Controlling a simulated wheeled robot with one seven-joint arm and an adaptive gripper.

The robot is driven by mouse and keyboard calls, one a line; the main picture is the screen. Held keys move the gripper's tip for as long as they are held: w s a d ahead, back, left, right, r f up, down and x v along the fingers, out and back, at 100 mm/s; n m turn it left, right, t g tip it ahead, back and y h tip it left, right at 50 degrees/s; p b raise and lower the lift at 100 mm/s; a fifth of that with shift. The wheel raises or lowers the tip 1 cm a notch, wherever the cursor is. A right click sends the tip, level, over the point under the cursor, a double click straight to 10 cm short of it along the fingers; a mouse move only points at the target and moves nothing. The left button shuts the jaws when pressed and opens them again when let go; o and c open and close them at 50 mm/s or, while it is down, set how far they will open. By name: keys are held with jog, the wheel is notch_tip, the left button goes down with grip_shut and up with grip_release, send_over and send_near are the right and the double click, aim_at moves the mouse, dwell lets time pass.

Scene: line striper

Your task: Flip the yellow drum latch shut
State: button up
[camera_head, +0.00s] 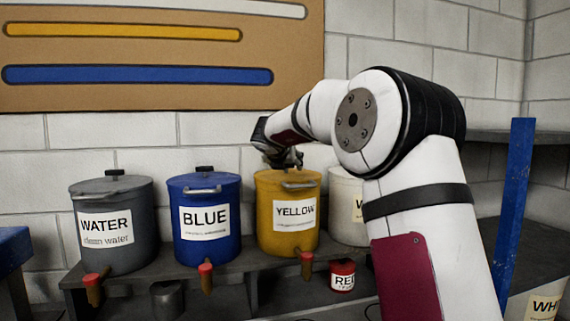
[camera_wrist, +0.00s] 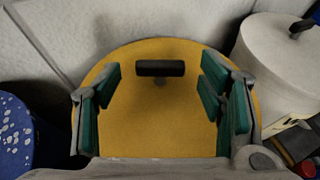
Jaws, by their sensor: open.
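The yellow drum (camera_head: 287,222) stands on the shelf between the blue drum and a white one, with a "YELLOW" label on its front. Its latch (camera_head: 299,185) shows as a grey metal bar at the front of the lid rim; I cannot tell its exact position. In the wrist view the yellow lid (camera_wrist: 160,115) fills the middle, with a dark handle (camera_wrist: 160,68) at its far side. My gripper (camera_head: 290,160) is just above the lid; in the wrist view its green-padded fingers (camera_wrist: 163,100) are spread wide and hold nothing. The latch is hidden there.
The blue drum (camera_head: 204,225) and the grey water drum (camera_head: 112,232) stand to the left. The white drum (camera_head: 345,205) is close on the right, partly behind my arm. A small red can (camera_head: 343,275) sits lower right. A block wall (camera_head: 150,130) is behind.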

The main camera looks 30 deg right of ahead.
jog(key=shift+w+d+f, duration=0.15)
jog(key=shift+w+d, duration=0.1)
jog(key=shift+w, duration=0.05)
jog(key=c, duration=1.2)
jog(key=shift+o, duration=0.2)
jog(key=shift+s+d+n+t+y+p, duration=0.2)
jog(key=shift+n+t+y+p, duration=0.15)
jog(key=shift+p, duration=0.7)
jog(key=n+y+p, duration=0.1)
jog(key=p, duration=0.2)
jog(key=shift+s+n+t+y, duration=0.1)
jog(key=shift+n+t+y, duration=0.15)
jog(key=shift+t, duration=0.1)
jog(key=n+y+p, duration=0.1)
jog(key=p, duration=0.3)
jog(key=shift+n+t+y+p, duration=0.3)
jog(key=shift+n+t+y, duration=0.1)
jog(key=shift+p, duration=0.45)
jog(key=shift+d+n+t+y+p, duration=0.15)
jog(key=shift+n+t+y+p, duration=0.2)
jog(key=shift+p, duration=0.3)
